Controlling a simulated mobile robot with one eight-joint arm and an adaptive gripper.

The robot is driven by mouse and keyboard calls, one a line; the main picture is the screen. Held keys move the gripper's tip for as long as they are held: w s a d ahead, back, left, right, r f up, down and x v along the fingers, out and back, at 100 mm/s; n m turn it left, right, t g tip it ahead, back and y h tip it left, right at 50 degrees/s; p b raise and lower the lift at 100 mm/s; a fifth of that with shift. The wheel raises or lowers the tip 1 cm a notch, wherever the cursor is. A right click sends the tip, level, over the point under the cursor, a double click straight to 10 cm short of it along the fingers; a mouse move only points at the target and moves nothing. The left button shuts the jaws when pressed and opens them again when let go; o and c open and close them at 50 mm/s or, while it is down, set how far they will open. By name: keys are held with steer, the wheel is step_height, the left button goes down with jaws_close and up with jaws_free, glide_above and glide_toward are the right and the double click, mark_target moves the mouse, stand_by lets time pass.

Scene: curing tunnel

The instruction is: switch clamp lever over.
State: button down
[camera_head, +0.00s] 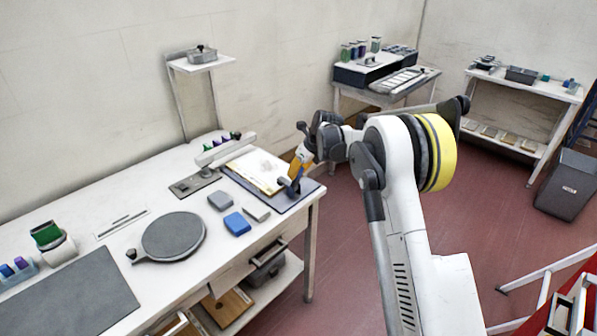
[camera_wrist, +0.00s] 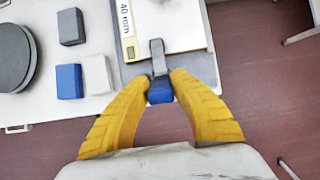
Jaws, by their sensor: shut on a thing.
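The clamp lever is a grey bar (camera_wrist: 157,58) with a blue end (camera_wrist: 160,95), at the edge of a dark board bearing papers. In the head view, the clamp lever (camera_head: 289,186) shows small and blue-grey at the board's right side, near the table's right end. My gripper (camera_wrist: 162,84) has yellow fingers shut on the blue end, one on each side. In the head view, my gripper (camera_head: 297,170) comes down from the upper right and partly hides the lever. The lever's pivot cannot be made out.
The dark board (camera_head: 298,198) carries pale papers (camera_head: 256,171). A blue block (camera_head: 237,224), grey blocks and a round dark plate (camera_head: 174,237) lie to the left on the white table.

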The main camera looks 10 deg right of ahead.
stand_by(0.4)
steer(key=c, duration=1.1)
jaws_free()
steer(key=shift+w+a+f, duration=0.1)
steer(key=shift+c, duration=0.2)
steer(key=v, duration=1.2)
